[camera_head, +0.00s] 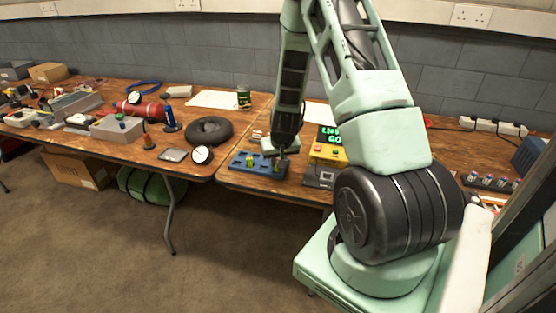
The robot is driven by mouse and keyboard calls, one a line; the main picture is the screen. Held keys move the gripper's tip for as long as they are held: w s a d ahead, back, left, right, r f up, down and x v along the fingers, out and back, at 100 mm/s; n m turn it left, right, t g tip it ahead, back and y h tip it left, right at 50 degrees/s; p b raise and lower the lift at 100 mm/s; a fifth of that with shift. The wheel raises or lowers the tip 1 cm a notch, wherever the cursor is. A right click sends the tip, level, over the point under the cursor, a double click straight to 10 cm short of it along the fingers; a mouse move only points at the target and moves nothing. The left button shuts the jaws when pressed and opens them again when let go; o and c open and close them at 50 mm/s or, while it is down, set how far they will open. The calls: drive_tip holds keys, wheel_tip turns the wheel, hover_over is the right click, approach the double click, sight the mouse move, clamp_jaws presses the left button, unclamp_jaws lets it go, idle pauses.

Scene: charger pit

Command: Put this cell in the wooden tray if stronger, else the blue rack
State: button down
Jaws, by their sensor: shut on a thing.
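My gripper (276,151) points down just above the right part of the blue rack (243,167), near the front edge of the right table. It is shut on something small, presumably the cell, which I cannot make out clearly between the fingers. Small yellow-green things stand in the blue rack. A yellow and grey tester box (325,154) stands just right of the rack. Green letters on a dark display behind it are partly hidden by my arm. I cannot make out a wooden tray for certain; my arm hides much of the right table.
A dark rack with several cells (490,182) stands at the right, near a power strip (493,126). A green bag (150,186) lies beneath.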

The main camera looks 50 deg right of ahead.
drive_tip(key=shift+f+b, duration=0.55)
drive_tip(key=shift+f, duration=0.2)
idle(0.7)
drive_tip(key=c, duration=1.2)
unclamp_jaws()
drive_tip(key=shift+r, duration=0.1)
drive_tip(key=shift+r+p, duration=2.7)
drive_tip(key=shift+r, duration=0.75)
